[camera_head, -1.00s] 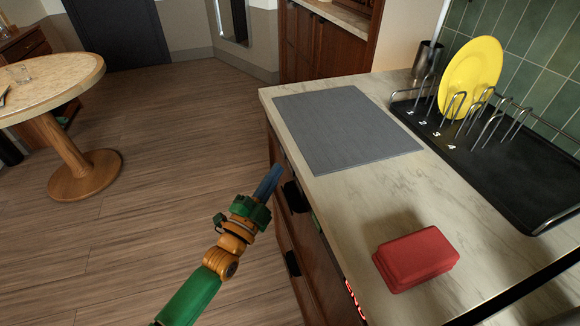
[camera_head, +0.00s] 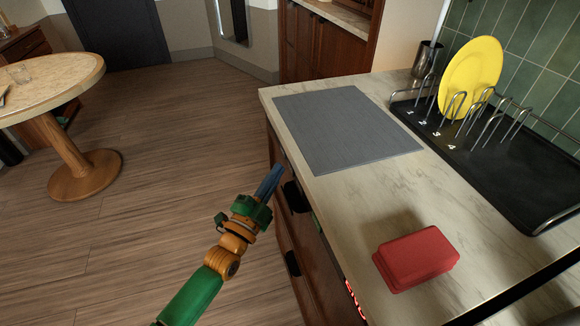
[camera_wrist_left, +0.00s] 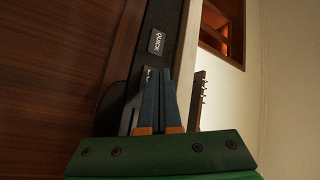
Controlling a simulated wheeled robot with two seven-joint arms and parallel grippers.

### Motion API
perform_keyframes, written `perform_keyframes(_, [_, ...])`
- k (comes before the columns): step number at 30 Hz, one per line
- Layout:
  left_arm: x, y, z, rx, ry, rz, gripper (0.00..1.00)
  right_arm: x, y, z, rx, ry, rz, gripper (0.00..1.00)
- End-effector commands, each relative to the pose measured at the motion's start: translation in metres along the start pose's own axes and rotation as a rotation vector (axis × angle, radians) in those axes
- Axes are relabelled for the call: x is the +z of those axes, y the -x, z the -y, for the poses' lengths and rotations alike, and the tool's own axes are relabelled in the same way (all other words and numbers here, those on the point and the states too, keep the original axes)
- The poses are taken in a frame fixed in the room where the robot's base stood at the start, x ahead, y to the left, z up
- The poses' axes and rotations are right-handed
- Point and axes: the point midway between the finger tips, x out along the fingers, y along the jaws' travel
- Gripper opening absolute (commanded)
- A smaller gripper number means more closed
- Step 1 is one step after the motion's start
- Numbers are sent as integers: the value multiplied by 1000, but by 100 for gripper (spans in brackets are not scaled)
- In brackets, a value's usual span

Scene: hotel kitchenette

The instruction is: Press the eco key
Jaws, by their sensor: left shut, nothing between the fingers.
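My left gripper (camera_head: 268,181) has blue fingers, and they are closed together with nothing between them. It is beside the front of the counter, near the dark control strip. In the left wrist view the fingers (camera_wrist_left: 159,98) point up along the black control panel (camera_wrist_left: 166,17). A key labelled QUICK (camera_wrist_left: 157,41) shows just beyond the fingertips. Another small pale marking lies beside the fingers, partly hidden and unreadable. I cannot make out a key labelled eco in either view. My right gripper is not in view.
The counter (camera_head: 300,119) carries a grey mat (camera_head: 345,130), a red box (camera_head: 416,259) and a black rack (camera_head: 500,170) with a yellow plate (camera_head: 470,76). Red lit characters (camera_head: 355,300) show on the counter front. A round table (camera_head: 50,77) stands left; the floor between is clear.

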Motion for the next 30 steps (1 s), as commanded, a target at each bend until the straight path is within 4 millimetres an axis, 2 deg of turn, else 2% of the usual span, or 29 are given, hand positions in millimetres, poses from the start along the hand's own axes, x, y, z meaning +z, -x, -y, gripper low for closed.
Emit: perform_keyframes(30, [-6,-8,-6,1,-1,0,0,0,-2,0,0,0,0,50])
